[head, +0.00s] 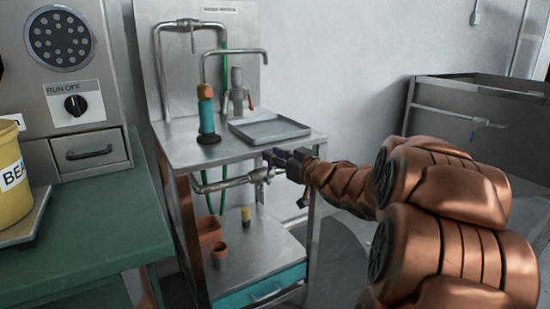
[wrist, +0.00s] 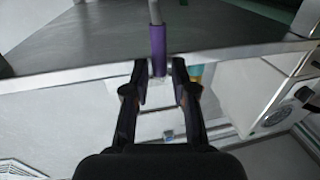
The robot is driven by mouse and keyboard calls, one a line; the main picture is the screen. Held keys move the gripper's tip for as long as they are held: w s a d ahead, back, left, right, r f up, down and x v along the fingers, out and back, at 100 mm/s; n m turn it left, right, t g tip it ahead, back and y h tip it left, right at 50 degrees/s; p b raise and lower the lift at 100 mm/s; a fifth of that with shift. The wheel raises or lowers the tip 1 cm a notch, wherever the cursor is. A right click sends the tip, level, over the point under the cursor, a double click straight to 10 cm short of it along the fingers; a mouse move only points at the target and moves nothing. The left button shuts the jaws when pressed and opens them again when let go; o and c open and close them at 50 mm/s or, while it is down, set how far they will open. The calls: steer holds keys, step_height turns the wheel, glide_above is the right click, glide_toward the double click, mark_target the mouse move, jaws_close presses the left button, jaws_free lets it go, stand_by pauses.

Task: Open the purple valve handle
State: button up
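The purple valve handle (wrist: 158,45) shows in the wrist view as a short sleeve on a thin grey rod. My gripper (wrist: 160,75) has its two black fingers apart, one on each side of the handle's near end. Narrow gaps seem to show on both sides, and I cannot tell whether either finger touches it. In the head view my gripper (head: 276,158) is at the front edge of the metal stand, just above a horizontal pipe (head: 228,183). The purple handle cannot be made out there, with my gripper in front of that area.
The metal stand (head: 180,145) carries a grey tray (head: 270,129), a teal and orange tool (head: 206,112) and bent pipes. Its lower shelf holds orange pots (head: 209,231). A green table (head: 95,225) stands left, a metal sink (head: 480,95) right.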

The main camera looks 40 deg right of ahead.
jaws_close()
stand_by(0.4)
steer(key=shift+w, duration=0.1)
